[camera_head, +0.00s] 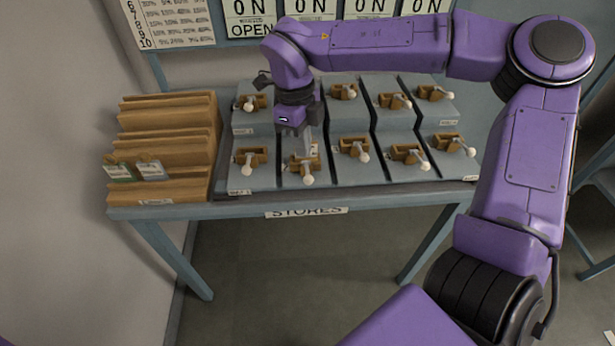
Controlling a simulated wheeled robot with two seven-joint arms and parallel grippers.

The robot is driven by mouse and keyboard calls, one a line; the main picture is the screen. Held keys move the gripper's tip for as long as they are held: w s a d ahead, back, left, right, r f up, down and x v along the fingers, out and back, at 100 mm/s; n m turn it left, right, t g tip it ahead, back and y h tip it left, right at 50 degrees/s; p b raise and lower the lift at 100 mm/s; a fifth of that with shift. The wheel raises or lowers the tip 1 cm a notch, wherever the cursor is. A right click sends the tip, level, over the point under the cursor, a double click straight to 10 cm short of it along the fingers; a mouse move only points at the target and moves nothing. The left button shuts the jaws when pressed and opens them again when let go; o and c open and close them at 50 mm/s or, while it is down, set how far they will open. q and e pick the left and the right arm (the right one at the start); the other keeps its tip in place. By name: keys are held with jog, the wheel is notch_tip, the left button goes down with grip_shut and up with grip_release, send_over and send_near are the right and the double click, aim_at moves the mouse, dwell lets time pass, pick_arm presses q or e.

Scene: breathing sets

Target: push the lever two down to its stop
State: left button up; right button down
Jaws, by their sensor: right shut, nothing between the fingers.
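Two rows of brown lever blocks with white ball knobs stand on a grey stepped bench. The number labels are too small to read, so I cannot tell which is lever two. My right gripper (311,140) is shut and empty, pointing down over the second column from the left. Just in front of it is the front-row second lever (304,164), its knob low and toward me. I cannot tell whether they touch. The back-row block of that column is hidden behind my gripper and wrist. The front-row first lever (247,161) stands to its left. My left gripper is not in view.
A wooden rack (165,145) with hanging tags stands left of the levers. The back-row third lever (344,91) and front-row third lever (352,147) are close on the right. A board with ON signs (309,8) is behind. The floor in front is clear.

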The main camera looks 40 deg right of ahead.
aim_at(306, 176)
jog(key=f+b, duration=0.4)
jog(key=f, duration=0.1)
jog(key=shift+s+d+f+b, duration=0.1)
jog(key=shift+s+b, duration=0.25)
jog(key=shift+b, duration=0.05)
jog(key=shift+f+b, duration=0.4)
jog(key=shift+r, duration=0.1)
jog(key=shift+f+b, duration=0.85)
jog(key=shift+f, duration=1.05)
jog(key=w+a+r+p, duration=0.1)
jog(key=w+r+p, duration=0.1)
jog(key=r, duration=0.9)
jog(key=shift+w+a+r, duration=0.3)
jog(key=shift+w+a, duration=0.1)
jog(key=shift+w, duration=0.4)
